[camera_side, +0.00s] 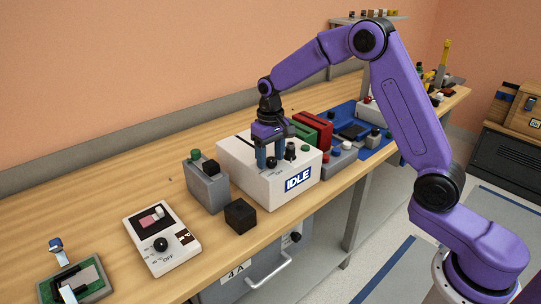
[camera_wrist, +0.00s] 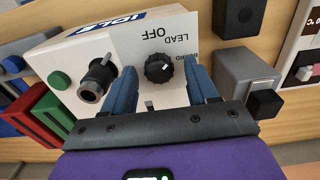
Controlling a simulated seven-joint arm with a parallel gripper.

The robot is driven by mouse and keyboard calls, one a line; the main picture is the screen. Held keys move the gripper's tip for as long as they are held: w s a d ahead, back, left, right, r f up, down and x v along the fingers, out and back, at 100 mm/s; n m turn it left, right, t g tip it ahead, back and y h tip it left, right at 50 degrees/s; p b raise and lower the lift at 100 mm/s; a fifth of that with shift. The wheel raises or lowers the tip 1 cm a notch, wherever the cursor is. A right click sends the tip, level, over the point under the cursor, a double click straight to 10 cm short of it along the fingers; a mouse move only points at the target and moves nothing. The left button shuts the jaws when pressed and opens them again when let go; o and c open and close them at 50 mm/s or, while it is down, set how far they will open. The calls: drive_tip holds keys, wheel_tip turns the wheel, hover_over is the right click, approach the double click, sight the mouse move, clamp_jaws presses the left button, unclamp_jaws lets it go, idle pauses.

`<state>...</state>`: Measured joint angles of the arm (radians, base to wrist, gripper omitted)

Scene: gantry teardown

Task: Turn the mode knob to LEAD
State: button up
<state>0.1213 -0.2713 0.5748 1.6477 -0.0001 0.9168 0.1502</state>
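The mode knob (camera_wrist: 159,69) is round, black and ribbed, with a short white mark on its face. It sits on a white box (camera_side: 240,165) marked IDLE. In the wrist view the printed words OFF, LEAD and BOARD show upside down around the knob's upper right. Which word the white mark points at is hard to tell. My gripper (camera_side: 272,161) is over the box, pointing down. Its blue fingers (camera_wrist: 161,80) stand open on either side of the knob, with a gap on both sides in the wrist view.
A black and silver key switch or socket (camera_wrist: 96,80) and a green button (camera_wrist: 59,80) are on the same box. A grey box (camera_side: 208,186) with a green button and a black cube (camera_side: 240,216) stand to the left. Red blocks (camera_side: 318,128) and a blue tray (camera_side: 345,112) stand right.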

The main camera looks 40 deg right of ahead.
sight(270, 158)
wheel_tip(270, 158, up, 17)
drive_tip(key=shift+r, duration=0.2)
idle(0.6)
idle(0.3)
drive_tip(key=s+a+f+n, duration=0.2)
drive_tip(key=s+a+n, duration=0.1)
drive_tip(key=s, duration=0.5)
drive_tip(key=s+a+f+n, duration=0.2)
drive_tip(key=s+a+n, duration=0.15)
drive_tip(key=s, duration=0.45)
drive_tip(key=s+d+f+n, duration=0.2)
drive_tip(key=s+f+n, duration=0.1)
drive_tip(key=s, duration=0.7)
drive_tip(key=s+d+f+n, duration=0.3)
drive_tip(key=s+f, duration=0.1)
drive_tip(key=s, duration=0.7)
drive_tip(key=shift+s+d+f, duration=0.15)
drive_tip(key=shift+s+d, duration=0.15)
drive_tip(key=shift+d, duration=0.05)
